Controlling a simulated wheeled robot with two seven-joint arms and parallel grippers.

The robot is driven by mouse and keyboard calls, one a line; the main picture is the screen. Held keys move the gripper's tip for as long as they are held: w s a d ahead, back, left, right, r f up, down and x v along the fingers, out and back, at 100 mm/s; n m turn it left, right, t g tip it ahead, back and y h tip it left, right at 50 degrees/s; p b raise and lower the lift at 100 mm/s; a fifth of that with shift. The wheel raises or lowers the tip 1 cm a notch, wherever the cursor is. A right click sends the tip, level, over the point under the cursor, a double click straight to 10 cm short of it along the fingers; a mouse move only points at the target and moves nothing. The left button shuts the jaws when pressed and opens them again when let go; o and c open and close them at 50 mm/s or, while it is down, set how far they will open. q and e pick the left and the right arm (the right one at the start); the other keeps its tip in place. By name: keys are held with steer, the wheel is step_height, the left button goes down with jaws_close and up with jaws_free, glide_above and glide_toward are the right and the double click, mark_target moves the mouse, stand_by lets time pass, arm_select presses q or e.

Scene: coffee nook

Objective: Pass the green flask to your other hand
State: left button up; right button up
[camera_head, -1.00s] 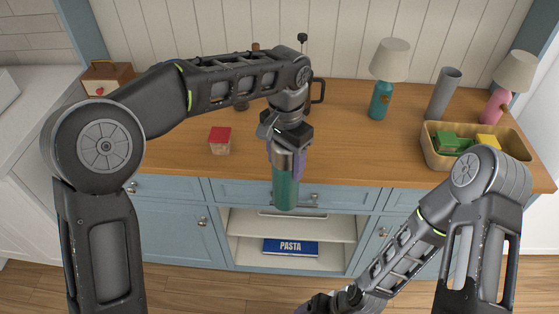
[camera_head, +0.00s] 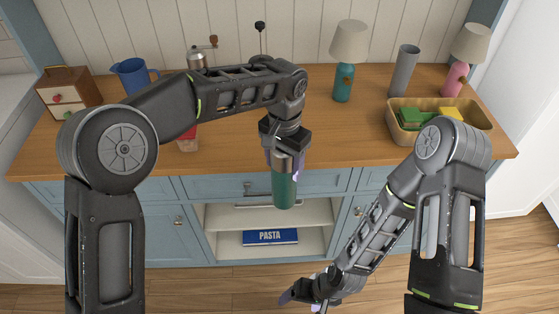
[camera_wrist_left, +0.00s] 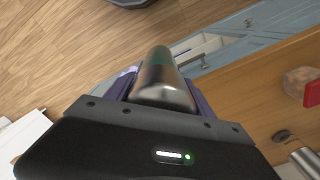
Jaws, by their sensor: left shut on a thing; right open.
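The green flask (camera_head: 284,190) has a green body and a silver metal top. It hangs upright in front of the counter's front edge in the head view. My left gripper (camera_head: 285,160) is shut on its metal top from above. In the left wrist view the flask (camera_wrist_left: 164,82) sits between the two purple fingers. My right gripper (camera_head: 303,297) is open and empty, low over the floor, below and apart from the flask.
The wooden counter (camera_head: 330,140) holds a red-topped box (camera_head: 188,143), a blue jug (camera_head: 132,76), a teal lamp (camera_head: 345,60), a grey vase (camera_head: 404,70), a pink lamp (camera_head: 466,58) and a basket (camera_head: 402,132). Below is an open shelf with a pasta box (camera_head: 270,237).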

arm_select(q)
steer(key=shift+r, duration=0.1)
steer(key=a+r+m, duration=0.5)
steer(key=a+m, duration=0.2)
stand_by(0.4)
